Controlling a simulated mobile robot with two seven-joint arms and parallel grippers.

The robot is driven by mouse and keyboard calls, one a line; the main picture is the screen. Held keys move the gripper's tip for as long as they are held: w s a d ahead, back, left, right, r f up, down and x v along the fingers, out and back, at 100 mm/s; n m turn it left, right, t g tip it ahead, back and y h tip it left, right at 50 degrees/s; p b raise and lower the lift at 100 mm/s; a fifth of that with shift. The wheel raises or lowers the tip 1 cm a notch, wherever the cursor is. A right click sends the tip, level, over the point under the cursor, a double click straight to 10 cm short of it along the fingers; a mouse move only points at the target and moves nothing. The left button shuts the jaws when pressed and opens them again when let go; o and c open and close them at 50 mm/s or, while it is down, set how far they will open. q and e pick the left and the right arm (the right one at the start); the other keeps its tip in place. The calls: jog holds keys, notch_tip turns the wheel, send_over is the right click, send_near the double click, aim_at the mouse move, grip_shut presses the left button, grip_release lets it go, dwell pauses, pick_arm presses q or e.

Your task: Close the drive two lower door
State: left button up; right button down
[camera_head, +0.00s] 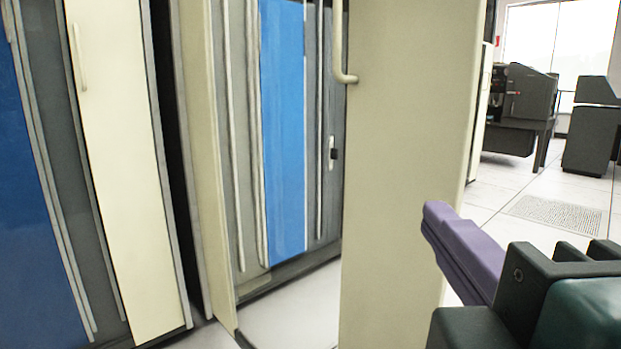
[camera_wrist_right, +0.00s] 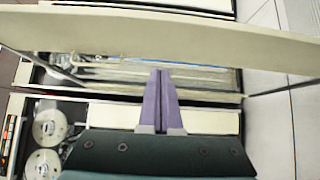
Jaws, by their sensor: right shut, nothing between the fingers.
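In the head view a tall cream door (camera_head: 408,150) stands swung open, with a bent handle (camera_head: 340,45) near its left edge. It is most likely the drive's lower door, though no label is readable. My right gripper (camera_head: 440,225), with purple fingers, is shut and empty at the right of the door. In the right wrist view the door crosses the top as a cream band (camera_wrist_right: 170,28), and my closed fingers (camera_wrist_right: 160,75) point toward it. I cannot tell whether they touch it. My left gripper is not in view.
A cabinet with a blue panel (camera_head: 283,130) stands behind the open door, and another cabinet with a cream panel (camera_head: 120,150) is at the left. Tape reels (camera_wrist_right: 50,127) show at lower left in the wrist view. Tiled floor (camera_head: 520,190) is clear at the right, before dark consoles (camera_head: 530,95).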

send_near(424, 174)
jog(key=w+a, duration=0.3)
jog(key=w+d, duration=0.1)
jog(key=w+d+b, duration=0.1)
jog(key=shift+w+d, duration=0.25)
jog(key=shift+d, duration=0.15)
jog(key=shift+w+d+r, duration=0.1)
jog(key=shift+w+d, duration=0.15)
jog(key=shift+d, duration=0.05)
jog(key=shift+d, duration=0.1)
